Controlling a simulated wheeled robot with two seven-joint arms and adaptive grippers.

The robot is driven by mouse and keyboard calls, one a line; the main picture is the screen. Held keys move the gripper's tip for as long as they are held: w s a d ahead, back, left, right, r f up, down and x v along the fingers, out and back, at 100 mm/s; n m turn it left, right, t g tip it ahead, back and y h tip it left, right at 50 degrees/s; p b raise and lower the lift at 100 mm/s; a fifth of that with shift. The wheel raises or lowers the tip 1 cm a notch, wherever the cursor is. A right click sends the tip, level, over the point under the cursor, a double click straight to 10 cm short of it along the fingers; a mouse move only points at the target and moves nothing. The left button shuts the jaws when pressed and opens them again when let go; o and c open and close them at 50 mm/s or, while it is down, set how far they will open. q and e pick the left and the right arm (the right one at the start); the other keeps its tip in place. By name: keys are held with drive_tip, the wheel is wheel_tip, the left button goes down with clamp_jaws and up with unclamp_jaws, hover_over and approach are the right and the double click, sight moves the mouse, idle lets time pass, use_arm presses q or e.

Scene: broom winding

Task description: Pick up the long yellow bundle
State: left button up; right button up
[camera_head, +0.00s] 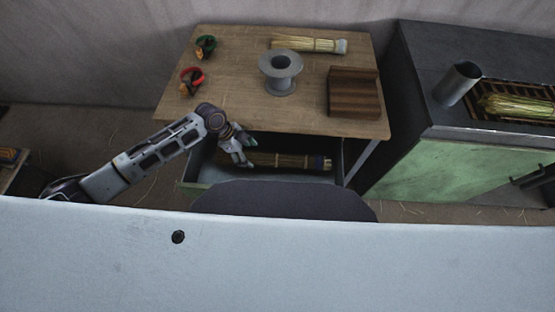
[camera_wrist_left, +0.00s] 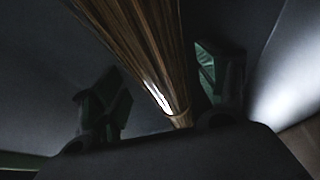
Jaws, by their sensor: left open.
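A long straw bundle (camera_head: 285,160), brownish yellow with a dark band near its right end, lies in the open drawer under the table. My left gripper (camera_head: 242,157) reaches down into the drawer at the bundle's left end. In the left wrist view the bundle (camera_wrist_left: 140,45) runs between the two spread fingers of my left gripper (camera_wrist_left: 160,88), with a gap on each side. The gripper is open and not closed on it. Another yellow bundle (camera_head: 300,44) with a pale end lies on the tabletop. My right gripper is not in view.
The wooden table (camera_head: 230,75) holds a grey spool (camera_head: 280,85), a brown wooden block (camera_head: 353,100) and red-handled (camera_head: 191,82) and green-handled (camera_head: 206,46) tools. The drawer walls (camera_head: 195,172) are close around my gripper. At right, a green-fronted cabinet (camera_head: 450,165) carries a metal cylinder (camera_head: 457,83) and another bundle (camera_head: 515,105).

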use_arm(q)
drive_tip(key=shift+x, duration=0.75)
drive_tip(key=shift+s+f, duration=0.1)
drive_tip(key=shift+f, duration=0.55)
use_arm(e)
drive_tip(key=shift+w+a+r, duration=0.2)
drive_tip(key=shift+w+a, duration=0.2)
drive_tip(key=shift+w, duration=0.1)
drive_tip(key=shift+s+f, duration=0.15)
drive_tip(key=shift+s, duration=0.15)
